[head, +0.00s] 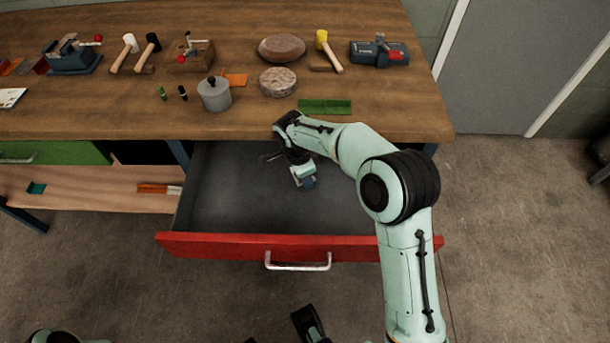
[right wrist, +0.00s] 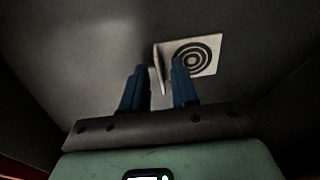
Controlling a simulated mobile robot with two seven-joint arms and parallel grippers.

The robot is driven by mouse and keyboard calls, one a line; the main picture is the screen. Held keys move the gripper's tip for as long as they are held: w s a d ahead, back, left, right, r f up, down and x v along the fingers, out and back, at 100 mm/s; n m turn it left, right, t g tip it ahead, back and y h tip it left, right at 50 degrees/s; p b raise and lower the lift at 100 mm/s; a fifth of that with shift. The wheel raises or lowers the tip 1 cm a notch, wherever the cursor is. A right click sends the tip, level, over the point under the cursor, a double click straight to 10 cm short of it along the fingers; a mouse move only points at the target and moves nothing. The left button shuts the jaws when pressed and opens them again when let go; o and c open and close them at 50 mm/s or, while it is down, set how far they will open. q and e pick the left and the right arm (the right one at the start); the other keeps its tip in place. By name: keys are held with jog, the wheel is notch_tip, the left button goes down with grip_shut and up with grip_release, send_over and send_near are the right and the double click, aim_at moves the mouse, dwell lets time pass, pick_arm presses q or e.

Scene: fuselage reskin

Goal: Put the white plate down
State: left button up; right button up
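The white plate (right wrist: 204,50) is in the right wrist view, a square face with black concentric rings and a thin upright flange (right wrist: 159,72). The flange stands between the two blue fingers of my right gripper (right wrist: 159,82), with a visible gap on each side. My right gripper looks open. In the head view my right gripper (head: 304,181) is low inside the open drawer (head: 225,190); a small pale piece beside its fingers is too small to make out. The fingers partly cover the plate's near side.
The drawer has a red front (head: 210,246) with a metal handle (head: 298,262). The wooden bench top (head: 385,105) above holds mallets, a grey pot (head: 214,94), round blocks and a green strip (head: 325,106). The drawer's left part is clear.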

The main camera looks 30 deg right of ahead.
jog(key=shift+r, duration=0.1)
